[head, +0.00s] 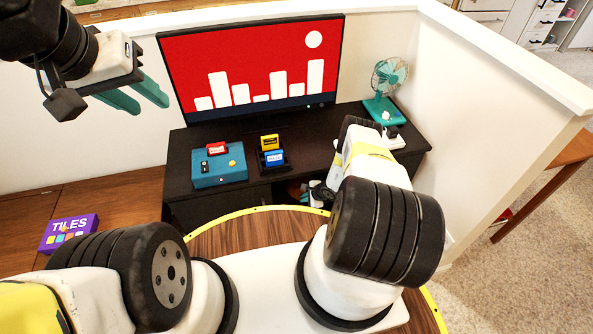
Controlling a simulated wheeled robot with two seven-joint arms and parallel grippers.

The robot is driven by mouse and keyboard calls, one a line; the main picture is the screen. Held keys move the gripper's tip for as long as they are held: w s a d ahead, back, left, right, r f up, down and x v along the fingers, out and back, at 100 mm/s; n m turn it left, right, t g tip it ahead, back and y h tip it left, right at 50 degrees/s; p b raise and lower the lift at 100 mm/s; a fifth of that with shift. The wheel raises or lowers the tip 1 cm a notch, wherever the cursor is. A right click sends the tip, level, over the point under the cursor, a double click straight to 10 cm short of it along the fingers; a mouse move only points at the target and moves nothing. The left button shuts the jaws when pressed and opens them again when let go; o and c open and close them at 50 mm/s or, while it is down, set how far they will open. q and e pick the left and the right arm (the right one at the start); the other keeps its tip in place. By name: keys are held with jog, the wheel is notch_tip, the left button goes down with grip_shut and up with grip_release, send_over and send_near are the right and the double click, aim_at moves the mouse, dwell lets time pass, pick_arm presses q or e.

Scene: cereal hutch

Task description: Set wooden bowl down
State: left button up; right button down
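No wooden bowl can be made out in the head view. My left gripper (152,105) is at the upper left, in front of the screen's left edge. Its two teal fingers are apart with nothing between them. My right arm reaches down at the front of the dark desk. Part of my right gripper (306,189) seems to show low by the desk front. It is small and mostly hidden behind my arm, so its fingers and anything in them cannot be made out.
The dark desk (330,143) holds a monitor (255,65), a teal console with a red cartridge (219,166), a rack with yellow and blue cartridges (272,158) and a teal fan (386,88). A purple TILES box (68,234) lies left. White partition walls (480,110) enclose the desk.

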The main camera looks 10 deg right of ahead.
jog(key=c, duration=1.6)
grip_release()
jog(key=shift+r, duration=0.1)
jog(key=v, duration=1.2)
jog(key=shift+d, duration=0.1)
